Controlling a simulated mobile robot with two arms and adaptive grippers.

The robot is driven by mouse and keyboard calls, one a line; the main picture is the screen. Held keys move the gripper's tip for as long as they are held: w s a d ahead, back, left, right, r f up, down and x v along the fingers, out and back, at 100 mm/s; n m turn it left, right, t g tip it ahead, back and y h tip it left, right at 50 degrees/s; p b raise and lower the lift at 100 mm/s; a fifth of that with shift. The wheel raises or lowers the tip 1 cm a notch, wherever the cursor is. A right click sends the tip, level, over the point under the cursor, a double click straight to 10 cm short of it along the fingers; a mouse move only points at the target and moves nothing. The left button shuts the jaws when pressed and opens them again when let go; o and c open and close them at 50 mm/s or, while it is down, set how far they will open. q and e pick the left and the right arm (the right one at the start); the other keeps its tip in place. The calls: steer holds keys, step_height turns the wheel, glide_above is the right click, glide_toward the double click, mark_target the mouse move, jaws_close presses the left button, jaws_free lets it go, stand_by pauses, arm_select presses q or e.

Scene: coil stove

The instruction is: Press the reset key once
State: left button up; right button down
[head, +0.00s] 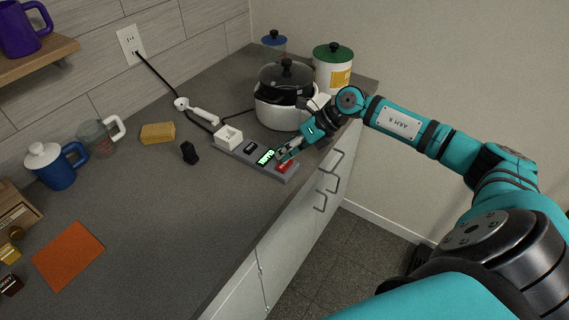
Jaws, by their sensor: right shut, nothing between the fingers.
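A grey control strip (228,150) lies on the counter near its front edge. It carries a small dark part (250,147), a green lit part (265,157) and a red part (285,167) with lettering too small to read. I cannot tell for certain which is the reset key. My right gripper (281,155) is shut and empty, with its tips close above the strip between the green and red parts. Whether the tips touch the strip is unclear. My left gripper is not in view.
A white pot (279,113) with a dark lid stands behind the strip, close to my right wrist. A white plug block (228,136) sits at the strip's left end. A black object (189,153), sponge (157,133) and orange cloth (68,255) lie left. The counter's front middle is clear.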

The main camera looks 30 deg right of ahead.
steer(key=shift+f+b, duration=0.4)
steer(key=shift+f, duration=0.1)
stand_by(0.5)
steer(key=shift+r, duration=0.1)
steer(key=shift+r+p, duration=0.55)
steer(key=shift+r, duration=0.3)
steer(key=shift+r+p, duration=1.6)
steer(key=shift+r, duration=0.95)
